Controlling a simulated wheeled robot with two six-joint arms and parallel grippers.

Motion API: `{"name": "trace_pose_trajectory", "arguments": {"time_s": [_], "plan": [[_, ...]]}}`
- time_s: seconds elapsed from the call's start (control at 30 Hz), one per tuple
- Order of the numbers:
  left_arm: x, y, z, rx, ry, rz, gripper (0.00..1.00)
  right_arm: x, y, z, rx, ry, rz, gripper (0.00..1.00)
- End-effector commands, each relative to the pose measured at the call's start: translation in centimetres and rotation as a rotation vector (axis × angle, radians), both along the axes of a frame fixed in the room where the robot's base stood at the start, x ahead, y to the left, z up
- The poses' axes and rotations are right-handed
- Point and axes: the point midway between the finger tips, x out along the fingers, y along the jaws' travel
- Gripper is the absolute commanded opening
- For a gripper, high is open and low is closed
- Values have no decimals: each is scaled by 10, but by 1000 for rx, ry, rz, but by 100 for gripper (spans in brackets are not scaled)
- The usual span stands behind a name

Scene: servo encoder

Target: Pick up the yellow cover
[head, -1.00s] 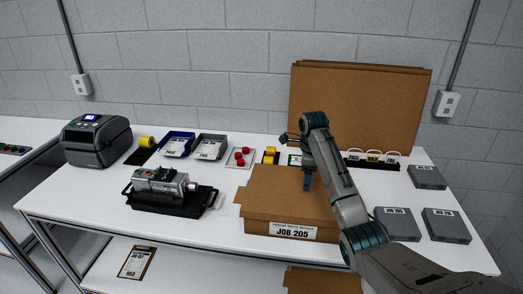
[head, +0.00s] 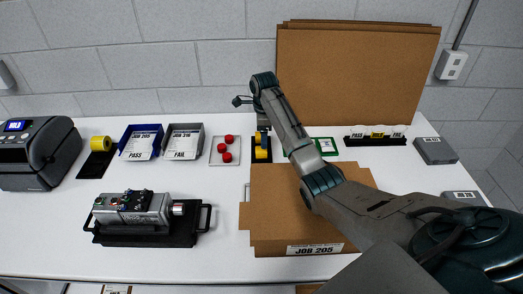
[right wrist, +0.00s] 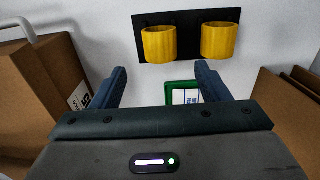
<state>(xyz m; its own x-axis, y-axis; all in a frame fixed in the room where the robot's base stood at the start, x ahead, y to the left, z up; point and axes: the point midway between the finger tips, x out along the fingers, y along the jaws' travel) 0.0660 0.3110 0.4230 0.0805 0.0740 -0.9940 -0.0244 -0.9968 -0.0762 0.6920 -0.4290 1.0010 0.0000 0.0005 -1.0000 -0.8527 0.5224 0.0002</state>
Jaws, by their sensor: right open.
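Two yellow covers, short ring-like cylinders, stand on a black mat. In the right wrist view one is at the left (right wrist: 159,45) and one at the right (right wrist: 220,41), both beyond my fingertips. In the head view they show as yellow pieces (head: 261,153) on the black mat, partly hidden by my right gripper (head: 262,138). The right gripper is open and empty; its two blue fingers (right wrist: 158,82) are spread apart in the right wrist view and do not enclose a cover. My left gripper is not in view.
A cardboard box (head: 300,205) labelled JOB 205 lies in front. A tray with red pieces (head: 224,152) is on the left, a green-framed card (head: 325,147) on the right. Cardboard sheets (head: 355,80) stand behind. Blue (head: 141,142) and grey (head: 183,142) bins are further left.

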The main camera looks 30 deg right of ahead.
Motion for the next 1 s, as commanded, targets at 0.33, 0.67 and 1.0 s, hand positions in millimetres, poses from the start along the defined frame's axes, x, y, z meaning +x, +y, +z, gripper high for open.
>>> {"name": "trace_pose_trajectory", "arguments": {"time_s": [0.33,0.67,1.0], "plan": [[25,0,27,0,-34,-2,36,-1,2,-30,2,3,-1,69],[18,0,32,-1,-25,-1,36,-1,2,-62,-1,-2,0,69],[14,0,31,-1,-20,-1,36,0,2,-62,-1,-2,0,30]]}}
